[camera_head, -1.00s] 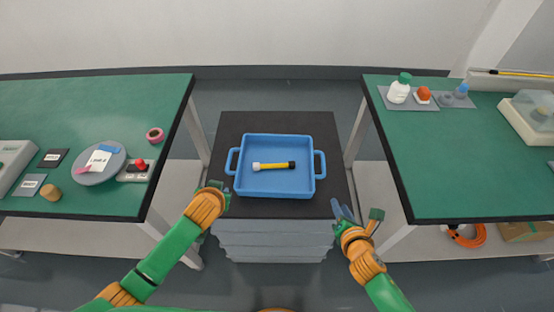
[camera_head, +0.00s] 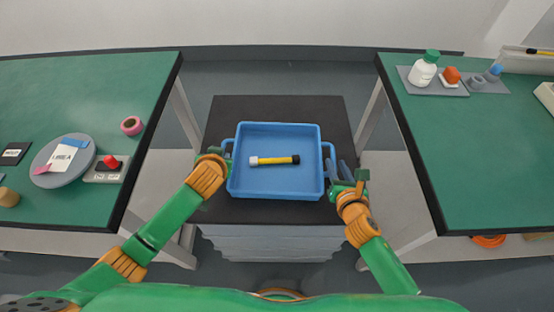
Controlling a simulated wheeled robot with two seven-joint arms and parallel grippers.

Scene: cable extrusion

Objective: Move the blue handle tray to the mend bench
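The blue handle tray (camera_head: 276,190) rests on a black-topped grey stand and holds a yellow stick with a black end and a white end (camera_head: 274,160). My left gripper (camera_head: 221,156) is at the tray's left handle; its fingers are largely hidden, so I cannot tell whether it is open or shut. My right gripper (camera_head: 350,176) is just beside the tray's right handle (camera_head: 329,156), with its fingers spread apart and nothing seen between them. I cannot tell whether it touches the handle. No label shows which bench is the mend bench.
The stand's black top (camera_head: 275,108) has bare room behind the tray. A green bench at left (camera_head: 90,85) carries a round grey plate (camera_head: 44,170) and a pink ring (camera_head: 131,126). A green bench at right (camera_head: 470,150) carries a white bottle (camera_head: 423,72); its front area is clear.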

